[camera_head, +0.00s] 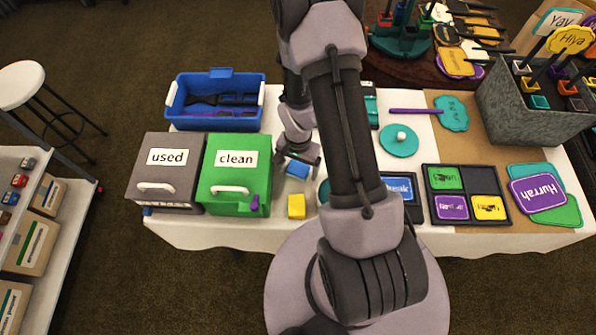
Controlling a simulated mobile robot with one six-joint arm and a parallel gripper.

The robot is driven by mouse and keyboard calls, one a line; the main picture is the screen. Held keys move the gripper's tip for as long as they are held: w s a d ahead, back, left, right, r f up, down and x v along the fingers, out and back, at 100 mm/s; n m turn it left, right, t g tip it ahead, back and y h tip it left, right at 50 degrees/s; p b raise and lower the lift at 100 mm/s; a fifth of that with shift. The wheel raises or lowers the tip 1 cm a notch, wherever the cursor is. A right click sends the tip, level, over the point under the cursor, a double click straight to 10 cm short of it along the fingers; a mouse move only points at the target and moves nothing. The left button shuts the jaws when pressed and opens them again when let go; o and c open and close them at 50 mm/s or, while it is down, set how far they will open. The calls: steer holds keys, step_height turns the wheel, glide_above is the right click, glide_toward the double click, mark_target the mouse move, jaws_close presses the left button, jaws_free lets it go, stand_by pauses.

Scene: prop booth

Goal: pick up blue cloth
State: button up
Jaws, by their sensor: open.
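A small folded blue cloth (298,171) lies on the white-covered table, just right of the green box. My gripper (298,158) is right above or behind it, pointing down at the table. Its fingers are small and partly hidden in this view, but they are apart. I cannot tell whether they touch the cloth. A similar yellow folded piece (296,206) lies nearer the table's front edge.
Left are a grey "used" box (166,160), a green "clean" box (232,185) and a blue bin (215,121) holding dark items. Right are a dark sectioned tray (479,181), a teal disc (393,147) and a grey sign holder (502,118). My arm hides the table's middle.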

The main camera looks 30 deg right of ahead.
mark_target(298, 169)
steer(key=shift+r, duration=0.15)
steer(key=c, duration=1.6)
steer(key=shift+o, duration=0.2)
step_height(298, 169, up, 10)
steer(key=p, duration=0.3)
